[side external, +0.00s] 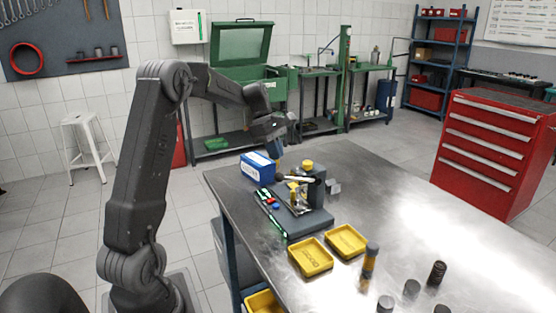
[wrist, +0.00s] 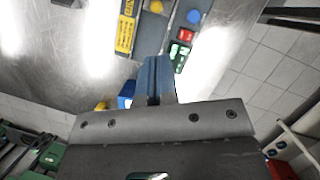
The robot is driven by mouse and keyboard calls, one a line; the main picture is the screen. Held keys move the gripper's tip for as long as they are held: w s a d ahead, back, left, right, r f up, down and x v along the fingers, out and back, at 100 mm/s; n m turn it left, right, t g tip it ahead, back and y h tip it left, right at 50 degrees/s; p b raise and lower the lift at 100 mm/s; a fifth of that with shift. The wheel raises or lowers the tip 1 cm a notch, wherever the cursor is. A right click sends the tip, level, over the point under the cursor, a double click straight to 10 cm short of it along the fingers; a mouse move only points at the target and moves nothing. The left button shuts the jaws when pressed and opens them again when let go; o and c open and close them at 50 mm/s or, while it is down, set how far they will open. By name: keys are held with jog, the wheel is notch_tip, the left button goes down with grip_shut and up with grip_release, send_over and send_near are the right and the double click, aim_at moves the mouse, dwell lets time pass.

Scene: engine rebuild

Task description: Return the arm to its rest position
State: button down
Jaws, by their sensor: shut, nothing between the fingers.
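My dark arm reaches out from the left of the side external view. The gripper touches nothing that I can see. A blue piece, probably the same box (wrist: 126,92), shows partly hidden behind the gripper body.
The metal bench (side external: 405,205) bears a grey fixture (side external: 308,222) with small parts, two yellow trays (side external: 312,257) (side external: 346,241) and several dark cylinders (side external: 437,272). A red tool cabinet (side external: 492,150) stands behind at right. A white stool (side external: 84,135) stands at left.

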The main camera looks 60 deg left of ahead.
dwell(0.3)
jog(key=s+d+r+m+y, duration=0.2)
jog(key=s+d+r+m, duration=0.3)
jog(key=d, duration=0.5)
jog(key=s+d+r+m+y, duration=0.1)
jog(key=s+d+r+m, duration=0.1)
jog(key=d+m, duration=0.6)
jog(key=s+d+f+m+t+y, duration=0.1)
jog(key=s+d+f+m+t, duration=0.1)
jog(key=s+d+m, duration=0.8)
jog(key=s+d+t, duration=0.1)
jog(key=s, duration=0.2)
jog(key=shift+f+t, duration=0.2)
jog(key=shift+t, duration=0.1)
dwell(0.7)
